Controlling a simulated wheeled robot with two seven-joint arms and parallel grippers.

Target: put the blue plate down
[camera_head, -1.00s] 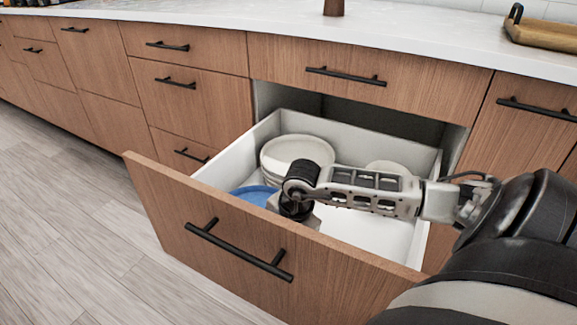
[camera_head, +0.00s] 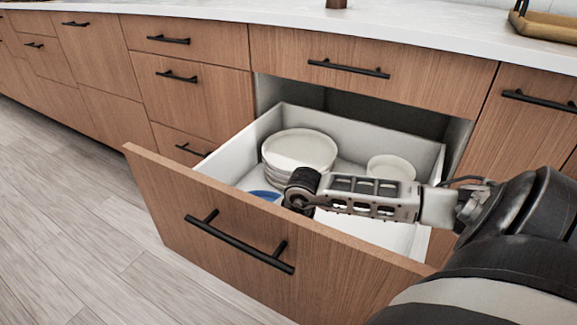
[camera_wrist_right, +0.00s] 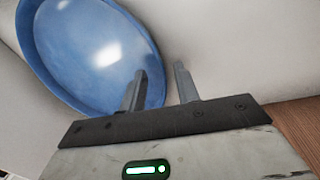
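The blue plate (camera_head: 262,194) is inside the open drawer, near the drawer front, left of my right arm. The drawer front and my arm hide most of it in the head view. The right wrist view shows its shiny blue face and rim (camera_wrist_right: 85,50). My right gripper (camera_wrist_right: 160,68) has its two fingers apart. The left finger overlaps the plate in the picture and the rim lies between the fingers, with a gap to the right finger. In the head view the fingers are hidden behind the drawer front. My left gripper is in neither view.
The white-walled drawer (camera_head: 250,137) is pulled out. A stack of white plates (camera_head: 300,150) stands at its back left, and a smaller white dish (camera_head: 391,167) at its back right. The drawer front (camera_head: 180,205) is a raised edge below my arm. The counter (camera_head: 420,28) lies behind.

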